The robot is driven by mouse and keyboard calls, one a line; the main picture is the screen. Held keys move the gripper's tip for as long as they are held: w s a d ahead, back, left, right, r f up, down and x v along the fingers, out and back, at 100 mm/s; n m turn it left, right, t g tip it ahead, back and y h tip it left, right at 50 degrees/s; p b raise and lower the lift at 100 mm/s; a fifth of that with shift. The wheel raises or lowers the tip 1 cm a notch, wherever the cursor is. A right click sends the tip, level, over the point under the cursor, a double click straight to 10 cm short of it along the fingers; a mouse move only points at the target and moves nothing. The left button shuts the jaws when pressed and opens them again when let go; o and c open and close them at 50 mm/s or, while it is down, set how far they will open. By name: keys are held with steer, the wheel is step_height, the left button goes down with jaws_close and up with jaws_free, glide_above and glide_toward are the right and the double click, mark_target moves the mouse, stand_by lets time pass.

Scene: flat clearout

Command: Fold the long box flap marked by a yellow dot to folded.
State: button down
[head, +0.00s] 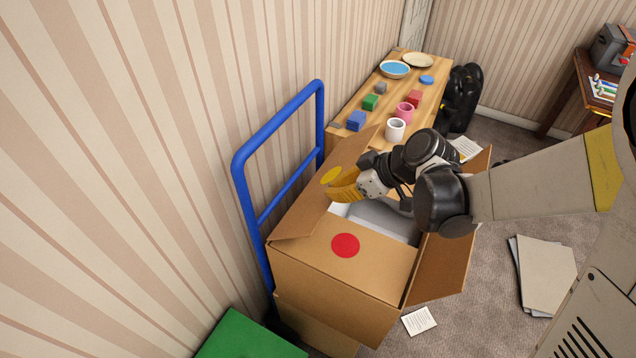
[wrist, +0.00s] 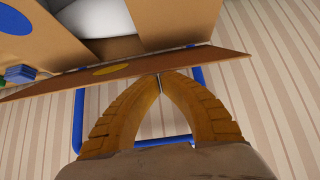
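A cardboard box (head: 330,283) stands open-topped by the left wall. Its long flap with the yellow dot (head: 331,176) is on the wall side, raised at a slant. The same flap (wrist: 190,62) crosses the wrist view, with its yellow dot (wrist: 108,69) left of the fingertips. My gripper (head: 335,190) has yellow fingers by this flap, close to the dot. In the wrist view the fingertips (wrist: 160,80) meet at the flap's edge. The gripper is shut and appears empty; I cannot tell whether it touches the flap.
A flap with a red dot (head: 345,245) lies across the box's near end. The right long flap (head: 440,272) hangs outward. Grey contents (head: 378,216) show inside. A blue trolley handle (head: 240,190) stands between box and wall. A wooden table (head: 365,98) with cups and blocks is behind.

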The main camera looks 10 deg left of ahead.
steer(key=d+f+b, duration=0.1)
steer(key=f+b, duration=0.1)
steer(key=s+d+f+b, duration=0.1)
steer(key=d+f+b, duration=0.1)
steer(key=f, duration=0.1)
steer(key=s+d+f+b, duration=0.1)
steer(key=f+b, duration=0.1)
steer(key=f, duration=0.1)
steer(key=shift+d, duration=0.35)
steer(key=shift+s+d+f+b, duration=0.1)
steer(key=shift+d+f+b, duration=0.2)
steer(key=shift+f+b, duration=0.6)
